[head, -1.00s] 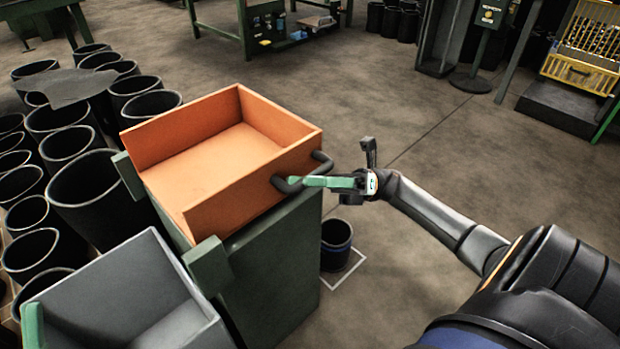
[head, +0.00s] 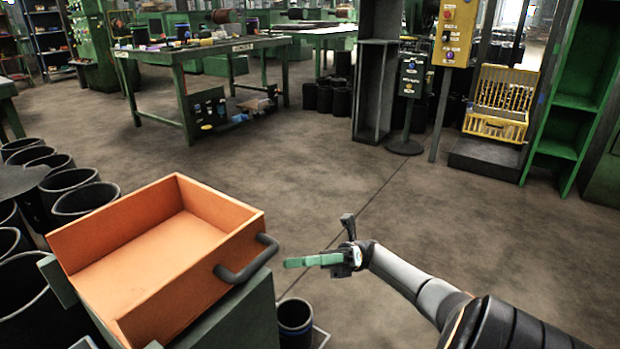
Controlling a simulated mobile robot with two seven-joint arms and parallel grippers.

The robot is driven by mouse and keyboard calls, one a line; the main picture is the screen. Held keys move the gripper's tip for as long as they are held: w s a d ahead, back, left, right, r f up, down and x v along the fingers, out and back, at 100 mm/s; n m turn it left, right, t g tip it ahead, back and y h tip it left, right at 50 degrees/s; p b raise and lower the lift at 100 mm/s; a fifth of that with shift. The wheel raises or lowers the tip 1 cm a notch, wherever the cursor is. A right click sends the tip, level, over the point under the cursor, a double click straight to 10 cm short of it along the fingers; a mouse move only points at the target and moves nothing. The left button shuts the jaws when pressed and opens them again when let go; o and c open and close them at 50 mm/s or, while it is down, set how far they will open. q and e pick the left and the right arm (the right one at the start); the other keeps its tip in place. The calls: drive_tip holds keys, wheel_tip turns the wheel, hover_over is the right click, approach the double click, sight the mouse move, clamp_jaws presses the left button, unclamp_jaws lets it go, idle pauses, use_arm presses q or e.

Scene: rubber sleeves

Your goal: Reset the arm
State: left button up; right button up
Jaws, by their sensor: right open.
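My right gripper (head: 318,241) is in the lower middle of the head view, its arm coming in from the lower right. Its jaws are spread and empty, with one green finger pointing left and the other standing up. The green fingertip lies just right of the dark handle (head: 246,262) of the orange open box (head: 112,222), with a small gap between them in the picture. My left gripper is out of view.
The orange box rests on a green stand (head: 232,318). A black sleeve (head: 295,318) stands on the floor beside it. Several black sleeves (head: 85,200) crowd the left. A green workbench (head: 190,85) and a yellow crate (head: 500,103) stand farther back. Open floor lies between.

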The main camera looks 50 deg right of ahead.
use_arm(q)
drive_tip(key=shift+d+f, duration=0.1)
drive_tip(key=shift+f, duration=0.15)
use_arm(e)
drive_tip(key=shift+s+d+f, duration=0.15)
drive_tip(key=shift+d+f, duration=0.1)
drive_tip(key=shift+d, duration=0.35)
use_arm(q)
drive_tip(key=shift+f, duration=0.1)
